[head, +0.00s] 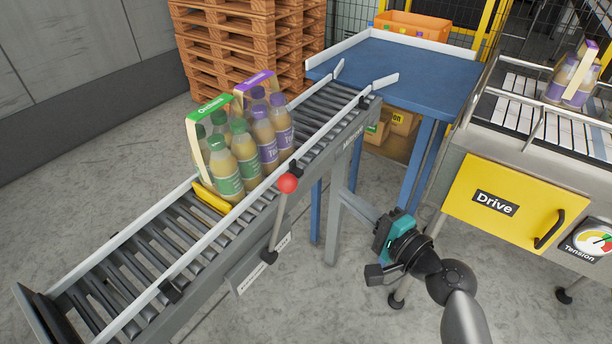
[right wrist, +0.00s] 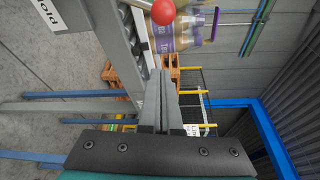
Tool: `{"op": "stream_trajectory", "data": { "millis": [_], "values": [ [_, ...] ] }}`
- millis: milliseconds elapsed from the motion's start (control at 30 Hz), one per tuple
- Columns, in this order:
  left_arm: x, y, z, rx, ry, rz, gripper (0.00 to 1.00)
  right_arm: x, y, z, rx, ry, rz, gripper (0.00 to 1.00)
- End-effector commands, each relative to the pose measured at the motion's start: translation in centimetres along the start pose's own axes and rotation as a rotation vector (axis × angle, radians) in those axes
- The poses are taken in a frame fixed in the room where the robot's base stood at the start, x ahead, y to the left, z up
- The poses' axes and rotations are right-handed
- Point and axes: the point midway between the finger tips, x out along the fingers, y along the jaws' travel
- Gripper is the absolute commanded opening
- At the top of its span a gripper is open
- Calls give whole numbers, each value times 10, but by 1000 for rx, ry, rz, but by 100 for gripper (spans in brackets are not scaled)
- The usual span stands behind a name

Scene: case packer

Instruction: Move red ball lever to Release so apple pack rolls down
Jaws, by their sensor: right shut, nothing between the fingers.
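The red ball lever (head: 287,183) stands on the near side of the roller conveyor, its ball up and its rod running down to a low pivot. Its red ball (right wrist: 163,12) also shows at the top of the right wrist view. A pack with green labels (head: 224,160) stands on the rollers against a yellow stop (head: 211,198). A pack with purple labels (head: 268,125) stands right behind it. I cannot tell by name which is apple. My right gripper (head: 382,232) is shut and empty, right of the lever and apart from it; its fingers (right wrist: 160,75) are together. My left gripper is out of view.
The conveyor (head: 160,255) slopes down to the lower left, with empty rollers below the stop. A blue table (head: 415,70) joins its upper end. Pallets (head: 225,45) stand behind. A yellow Drive panel (head: 515,200) is at right. Floor is clear between gripper and conveyor.

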Motion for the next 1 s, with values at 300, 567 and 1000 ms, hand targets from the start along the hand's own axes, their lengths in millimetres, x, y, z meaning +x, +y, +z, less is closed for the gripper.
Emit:
{"op": "stream_trajectory", "data": {
  "millis": [300,567,1000],
  "values": [
    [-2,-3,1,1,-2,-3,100,11,0,0,-2,2,-1,0],
    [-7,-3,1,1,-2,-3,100,54,-1,0,-1,0,0,0],
    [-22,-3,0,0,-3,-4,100,93,-1,21,0,2,4,0]
  ]
}}
